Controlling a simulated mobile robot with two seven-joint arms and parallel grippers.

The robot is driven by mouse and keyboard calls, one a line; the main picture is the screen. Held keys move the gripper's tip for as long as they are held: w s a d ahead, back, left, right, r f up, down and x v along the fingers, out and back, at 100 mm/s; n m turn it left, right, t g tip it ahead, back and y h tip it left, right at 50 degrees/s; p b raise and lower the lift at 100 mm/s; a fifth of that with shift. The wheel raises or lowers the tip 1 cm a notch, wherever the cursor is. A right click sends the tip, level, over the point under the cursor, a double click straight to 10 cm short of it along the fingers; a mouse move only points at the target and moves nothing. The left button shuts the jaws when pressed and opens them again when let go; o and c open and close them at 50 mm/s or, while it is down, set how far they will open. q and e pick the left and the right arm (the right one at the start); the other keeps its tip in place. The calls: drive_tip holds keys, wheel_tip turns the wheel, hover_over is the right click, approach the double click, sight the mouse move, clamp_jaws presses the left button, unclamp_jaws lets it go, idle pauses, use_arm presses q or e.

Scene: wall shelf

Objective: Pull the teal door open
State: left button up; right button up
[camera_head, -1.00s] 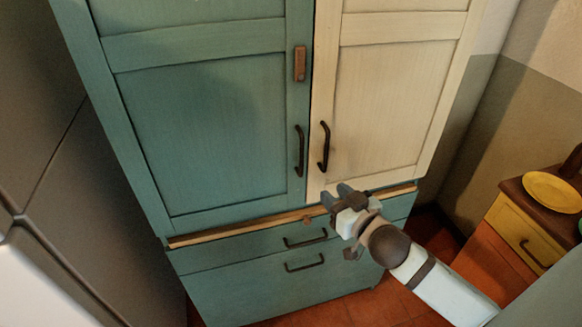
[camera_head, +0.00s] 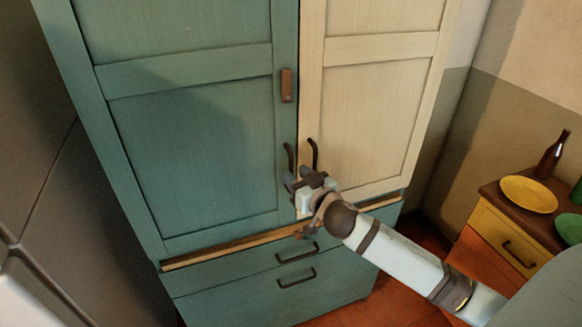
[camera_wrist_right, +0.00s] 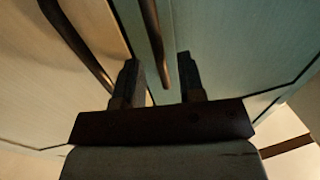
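The teal door (camera_head: 185,150) is the left door of a tall cupboard and looks shut. Its dark bar handle (camera_head: 289,158) stands near its right edge, with the lower part hidden by my right gripper (camera_head: 304,181). In the right wrist view, this handle (camera_wrist_right: 154,42) runs down between the fingers of my right gripper (camera_wrist_right: 160,80). The fingers are apart, with a gap on each side of the handle, so the gripper is open. The teal door (camera_wrist_right: 225,40) fills the right of that view. My left gripper is not in view.
The cream door (camera_head: 365,120) adjoins on the right; its handle (camera_head: 313,155) is close beside my right gripper. A wooden ledge (camera_head: 225,248) and teal drawers lie below. At right, a small cabinet (camera_head: 500,235) bears a yellow plate (camera_head: 528,190), a green plate and a bottle (camera_head: 551,155).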

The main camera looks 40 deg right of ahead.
sight(292, 172)
drive_tip(key=shift+w, duration=1.5)
drive_tip(key=shift+c, duration=0.2)
clamp_jaws()
drive_tip(key=shift+s, duration=0.1)
